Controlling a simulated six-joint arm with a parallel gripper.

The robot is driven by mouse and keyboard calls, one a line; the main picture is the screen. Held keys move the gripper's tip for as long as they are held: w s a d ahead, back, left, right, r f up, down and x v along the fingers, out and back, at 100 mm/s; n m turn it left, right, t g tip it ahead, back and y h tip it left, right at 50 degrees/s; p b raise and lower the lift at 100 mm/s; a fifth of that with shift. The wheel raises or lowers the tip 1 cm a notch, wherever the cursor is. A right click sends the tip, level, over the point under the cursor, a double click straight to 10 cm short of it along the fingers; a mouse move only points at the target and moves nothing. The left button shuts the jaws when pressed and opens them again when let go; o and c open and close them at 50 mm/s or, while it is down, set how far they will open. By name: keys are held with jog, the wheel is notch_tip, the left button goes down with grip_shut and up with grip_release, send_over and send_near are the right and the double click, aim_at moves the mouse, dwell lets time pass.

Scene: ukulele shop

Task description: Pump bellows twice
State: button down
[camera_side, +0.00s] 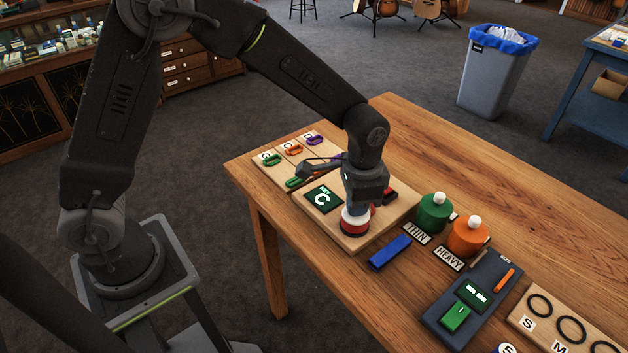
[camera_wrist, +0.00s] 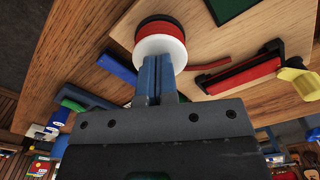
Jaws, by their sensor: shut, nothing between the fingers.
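A round red and black bellows (camera_side: 353,229) with a white top stands on a pale wooden board (camera_side: 388,226) on the table. In the wrist view the bellows shows its red and black side (camera_wrist: 160,27), with the white top (camera_wrist: 148,47) toward me. My gripper (camera_side: 354,205) points down over the bellows, its blue-grey fingers shut with nothing between them. In the wrist view the fingertips (camera_wrist: 155,60) overlap the white top and appear to meet it; I cannot tell how firmly. My gripper hides part of the bellows in the side view.
Green (camera_side: 434,215) and orange (camera_side: 467,238) bottles, a blue block (camera_side: 390,252) and a dark device (camera_side: 455,325) lie to the right.

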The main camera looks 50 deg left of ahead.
jog(key=shift+r, duration=3.3)
jog(key=shift+s+a+r, duration=0.1)
jog(key=shift+a+r, duration=0.05)
jog(key=shift+r, duration=0.1)
jog(key=s+a+r+n+t, duration=0.3)
jog(key=s+a+r, duration=0.4)
jog(key=s+r, duration=0.15)
jog(key=s+a+r+n+t, duration=0.2)
jog(key=s+a+n, duration=0.1)
jog(key=s, duration=0.7)
jog(key=shift+s+a+t, duration=0.25)
jog(key=shift+a+t, duration=0.05)
jog(key=shift+a, duration=0.25)
